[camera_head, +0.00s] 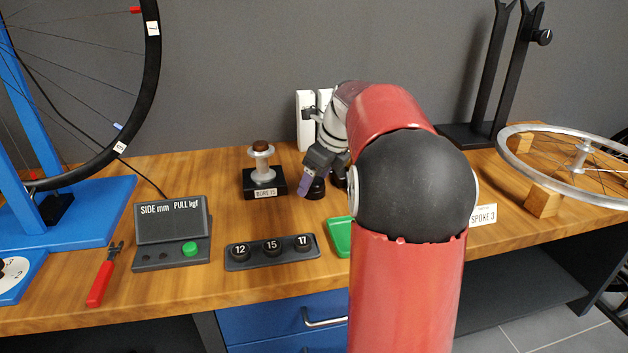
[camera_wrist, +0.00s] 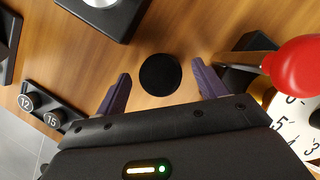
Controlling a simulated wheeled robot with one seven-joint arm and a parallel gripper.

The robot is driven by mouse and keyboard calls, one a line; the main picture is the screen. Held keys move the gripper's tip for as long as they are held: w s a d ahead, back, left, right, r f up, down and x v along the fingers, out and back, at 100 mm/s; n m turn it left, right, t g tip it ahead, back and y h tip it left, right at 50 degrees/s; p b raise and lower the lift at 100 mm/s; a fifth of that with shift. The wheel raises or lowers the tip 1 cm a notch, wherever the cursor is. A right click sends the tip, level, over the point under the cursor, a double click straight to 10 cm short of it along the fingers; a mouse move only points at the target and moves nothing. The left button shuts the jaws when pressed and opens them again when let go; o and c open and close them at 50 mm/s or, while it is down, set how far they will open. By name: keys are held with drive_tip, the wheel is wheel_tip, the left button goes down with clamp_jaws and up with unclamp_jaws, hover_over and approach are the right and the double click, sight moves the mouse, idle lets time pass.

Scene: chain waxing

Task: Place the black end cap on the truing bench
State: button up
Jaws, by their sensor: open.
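A round black end cap (camera_wrist: 160,74) lies on the wooden truing bench (camera_wrist: 184,22) in the wrist view, flat face up. My gripper (camera_wrist: 161,70) is open, with one purple finger on each side of the cap and a visible gap to both. I cannot tell the exact height of the fingers. In the head view a dark round piece, which looks like the cap (camera_head: 315,189), shows at my fingertips and is partly hidden. The bench (camera_head: 230,290) spans that view.
A BORE 15 stand (camera_head: 264,180) holds a silver hub. A tray (camera_head: 272,252) holds caps 12, 15 and 17. A green tray (camera_head: 338,237) is mostly hidden by my arm. A red knob (camera_wrist: 294,65) and white dial (camera_wrist: 292,122) stand right of the cap in the wrist view.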

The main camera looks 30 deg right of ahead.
drive_tip(key=p+v, duration=0.2)
drive_tip(key=v, duration=0.9)
drive_tip(key=shift+p, duration=0.3)
drive_tip(key=s+a+f+n, duration=0.1)
drive_tip(key=s+a+n, duration=0.4)
drive_tip(key=n, duration=0.2)
drive_tip(key=s+a+f+n+h, duration=0.1)
drive_tip(key=s+a+f+n, duration=0.1)
drive_tip(key=s+a+n, duration=0.3)
drive_tip(key=s+a+f+n+t, duration=0.1)
drive_tip(key=s+a+f+n, duration=0.1)
drive_tip(key=s+a+n, duration=0.4)
drive_tip(key=shift+a+f+n+h, duration=0.1)
drive_tip(key=shift+a+n+h, duration=0.2)
drive_tip(key=shift+n, duration=0.45)
drive_tip(key=shift+a+f+n+h, duration=0.1)
drive_tip(key=shift+a+n, duration=0.3)
drive_tip(key=shift+n, duration=0.35)
drive_tip(key=s+a+f+n, duration=0.2)
drive_tip(key=s+f+n, duration=0.3)
drive_tip(key=n, duration=0.4)
drive_tip(key=shift+s+a+f+t, duration=0.3)
drive_tip(key=shift+s+f+t, duration=0.1)
drive_tip(key=shift+s, duration=0.45)
wheel_tip(320, 180, up, 8)
drive_tip(key=p, duration=0.7)
drive_tip(key=shift+f+p, duration=0.2)
drive_tip(key=shift+p, duration=0.1)
